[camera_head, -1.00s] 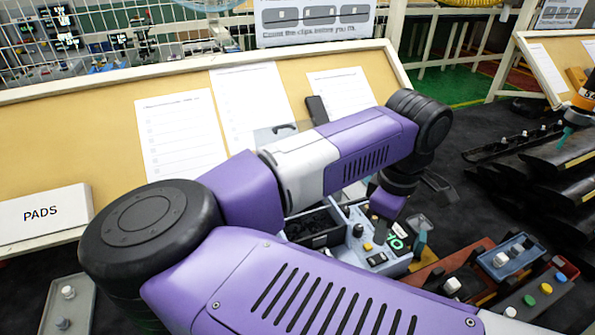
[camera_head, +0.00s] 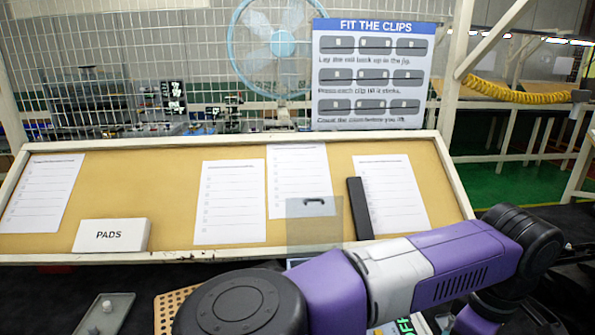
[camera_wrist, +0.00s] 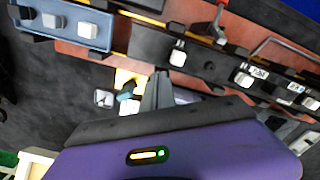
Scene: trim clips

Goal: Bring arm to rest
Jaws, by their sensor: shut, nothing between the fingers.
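My purple and grey arm crosses the lower right of the head view, bent at its black joints. Its end runs off the bottom edge, so my gripper's fingers are hidden there. In the wrist view my gripper (camera_wrist: 158,80) shows as grey fingers closed together, with nothing seen between them. They point toward a dark bench with a black trim strip (camera_wrist: 140,44) on a reddish-brown board. A white clip (camera_wrist: 178,52) sits on that strip. I cannot tell how far the fingertips are above these things.
A blue-grey tray (camera_wrist: 75,28) with pale clips lies at upper left in the wrist view. In the head view, a tilted board (camera_head: 120,185) with paper sheets stands behind my arm. A PADS box (camera_head: 110,236) and a grey tray (camera_head: 104,315) are at left.

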